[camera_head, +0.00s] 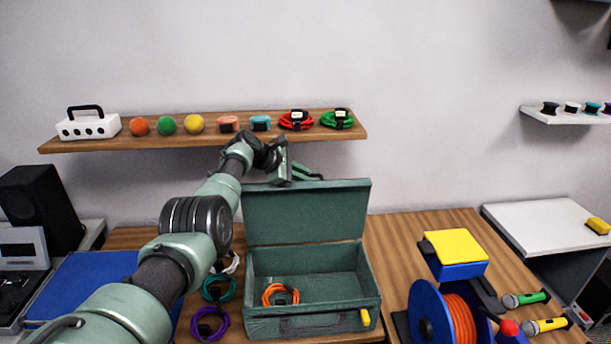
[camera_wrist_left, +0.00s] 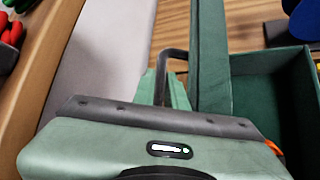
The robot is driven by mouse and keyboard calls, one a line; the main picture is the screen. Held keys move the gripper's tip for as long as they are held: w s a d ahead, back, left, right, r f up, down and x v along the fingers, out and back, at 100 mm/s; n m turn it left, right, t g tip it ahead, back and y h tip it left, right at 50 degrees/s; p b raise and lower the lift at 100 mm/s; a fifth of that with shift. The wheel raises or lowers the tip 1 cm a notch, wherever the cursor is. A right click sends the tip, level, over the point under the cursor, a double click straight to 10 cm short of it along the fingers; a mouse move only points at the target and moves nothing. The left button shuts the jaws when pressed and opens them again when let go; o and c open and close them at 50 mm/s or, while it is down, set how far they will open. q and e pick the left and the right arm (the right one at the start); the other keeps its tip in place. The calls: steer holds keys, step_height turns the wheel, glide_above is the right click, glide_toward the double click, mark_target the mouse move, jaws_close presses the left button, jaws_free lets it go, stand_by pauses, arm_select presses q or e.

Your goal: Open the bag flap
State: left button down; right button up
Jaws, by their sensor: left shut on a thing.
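The green bag (camera_head: 262,326) stands on the wooden table with its flap (camera_head: 305,213) raised roughly upright at the back. An orange coiled cable (camera_head: 281,294) lies inside it. My left gripper (camera_head: 308,174) is at the flap's top edge, behind it. In the left wrist view the green fingers (camera_wrist_left: 166,92) are shut at a dark loop (camera_wrist_left: 174,53) beside the flap (camera_wrist_left: 208,60). The exact grip is partly hidden by the gripper body. My right gripper is not in view.
A shelf (camera_head: 350,131) with balls and coiled cables hangs close above the flap. Teal (camera_head: 217,288) and purple (camera_head: 210,324) cables lie left of the bag. A blue reel with orange cable (camera_head: 459,317) and microphones (camera_head: 546,325) stand right. Bare table lies between bag and reel.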

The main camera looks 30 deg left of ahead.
arm_select(q)
steer(key=c, duration=1.7)
jaws_free()
steer(key=shift+d+f, duration=0.1)
steer(key=shift+f, duration=0.2)
steer(key=shift+c, duration=0.2)
steer(key=shift+w, duration=0.1)
steer(key=shift+r, duration=0.15)
steer(key=shift+p+v, duration=0.5)
steer(key=shift+v, duration=0.5)
steer(key=b+v, duration=0.1)
steer(key=v, duration=0.3)
steer(key=shift+s+a, duration=0.3)
steer(key=shift+s, duration=0.05)
steer(key=shift+s+a+r, duration=0.15)
steer(key=shift+s+r, duration=0.15)
steer(key=shift+r, duration=0.1)
steer(key=shift+a, duration=0.1)
